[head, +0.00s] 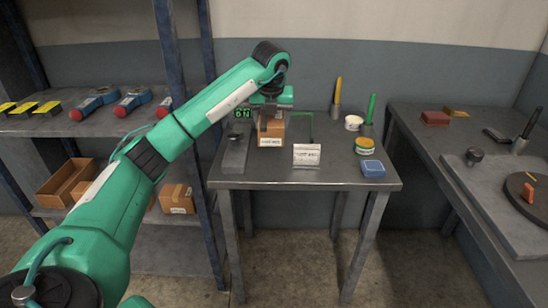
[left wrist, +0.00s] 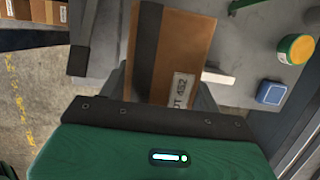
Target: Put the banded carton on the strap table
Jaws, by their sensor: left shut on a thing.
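The banded carton (head: 272,132) is brown, with a dark band and a white label; its top shows large in the left wrist view (left wrist: 185,50), where the label reads partly "452". My left gripper (head: 271,106) is shut on it from above. The carton is at the back left of the grey metal table (head: 250,181), which I take for the strap table. I cannot tell whether its underside touches the tabletop. My right gripper is not in view.
A white sign card (head: 307,155) stands close right of the carton, with a thin green frame behind it. A blue box (head: 373,168), yellow-green tin (head: 364,146) and white tub (head: 353,123) stand right. The front middle is clear.

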